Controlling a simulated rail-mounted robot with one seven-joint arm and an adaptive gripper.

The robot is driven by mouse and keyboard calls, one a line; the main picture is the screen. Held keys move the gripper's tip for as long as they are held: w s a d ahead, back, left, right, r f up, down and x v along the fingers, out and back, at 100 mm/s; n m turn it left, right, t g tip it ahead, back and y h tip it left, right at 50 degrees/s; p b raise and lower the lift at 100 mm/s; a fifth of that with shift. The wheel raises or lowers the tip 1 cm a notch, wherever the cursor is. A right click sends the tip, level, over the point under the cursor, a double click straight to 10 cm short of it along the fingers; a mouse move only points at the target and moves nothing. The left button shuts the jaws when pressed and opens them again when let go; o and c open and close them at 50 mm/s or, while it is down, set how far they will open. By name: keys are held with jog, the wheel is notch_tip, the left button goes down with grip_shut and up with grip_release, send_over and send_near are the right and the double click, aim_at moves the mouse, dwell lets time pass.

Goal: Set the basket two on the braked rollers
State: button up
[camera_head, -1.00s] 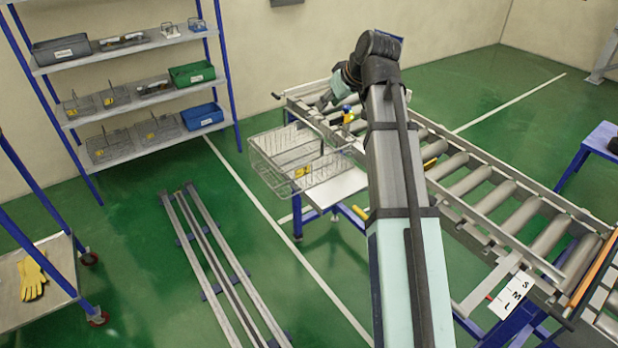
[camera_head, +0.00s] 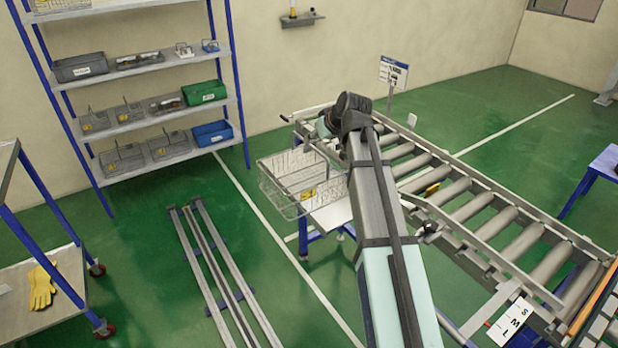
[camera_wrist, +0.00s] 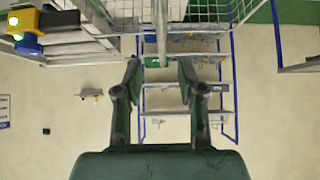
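A wire basket (camera_head: 283,196) with a small yellow tag sits on a metal side table (camera_head: 332,216) at the left of the roller conveyor. The tag's number is too small to read. Wire mesh also shows along the top of the wrist view (camera_wrist: 205,14). My gripper (camera_wrist: 157,72) is open, its two fingers apart. A grey bar (camera_wrist: 161,35) runs down from the top edge between the fingertips; I cannot tell if they touch it. My arm hides the fingers in the head view. Conveyor rollers (camera_head: 472,207) stretch to the right; which ones are braked cannot be told.
Shelves (camera_head: 160,125) at the back left hold more tagged wire baskets, a green bin (camera_head: 204,93) and a blue bin (camera_head: 212,132). Metal rails (camera_head: 222,275) lie on the floor. A blue-and-yellow device (camera_wrist: 35,25) is close to my gripper. A size sign (camera_head: 510,322) marks the near conveyor.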

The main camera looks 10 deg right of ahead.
jog(key=shift+s+p+x, duration=0.2)
jog(key=shift+p+x, duration=1.1)
jog(key=shift+x, duration=1.65)
jog(key=shift+f, duration=0.15)
grip_shut()
